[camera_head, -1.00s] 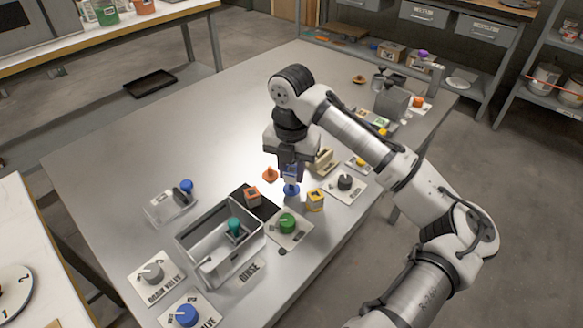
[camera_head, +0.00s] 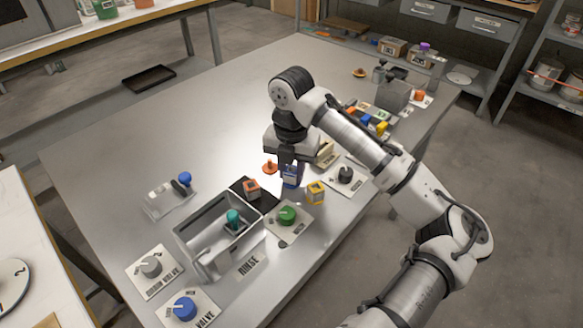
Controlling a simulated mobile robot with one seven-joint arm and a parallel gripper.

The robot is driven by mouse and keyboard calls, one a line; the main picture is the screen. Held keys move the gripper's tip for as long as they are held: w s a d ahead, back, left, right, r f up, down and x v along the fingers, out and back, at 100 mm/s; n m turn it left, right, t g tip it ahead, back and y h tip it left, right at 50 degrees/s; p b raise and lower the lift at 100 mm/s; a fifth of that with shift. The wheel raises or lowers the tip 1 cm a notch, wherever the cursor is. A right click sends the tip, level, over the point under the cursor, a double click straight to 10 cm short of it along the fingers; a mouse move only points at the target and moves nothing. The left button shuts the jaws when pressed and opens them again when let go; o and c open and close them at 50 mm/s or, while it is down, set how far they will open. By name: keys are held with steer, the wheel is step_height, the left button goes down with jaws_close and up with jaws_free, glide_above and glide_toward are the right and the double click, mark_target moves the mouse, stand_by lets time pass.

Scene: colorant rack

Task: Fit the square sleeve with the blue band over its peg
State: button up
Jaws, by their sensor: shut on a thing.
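My gripper (camera_head: 291,165) points down over the near right part of the grey table. It is shut on the sleeve with the blue band (camera_head: 290,181), a small square piece with a pale face. The sleeve is low, close to the table, where a blue peg base stood in view earlier. The peg is now hidden, so I cannot tell how far the sleeve is around it. An orange peg (camera_head: 269,167) stands just left of my gripper.
An orange-banded sleeve (camera_head: 252,188) sits on a dark mat at left, and a yellow-banded sleeve (camera_head: 316,191) at right. The rinse basin (camera_head: 187,231), green knob (camera_head: 287,215) and black knob (camera_head: 345,174) are near. The table's far left is clear.

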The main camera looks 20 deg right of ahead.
steer(key=shift+f, duration=0.35)
steer(key=o, duration=1)
steer(key=shift+r, duration=0.15)
step_height(320, 180, up, 14)
steer(key=shift+f, duration=0.2)
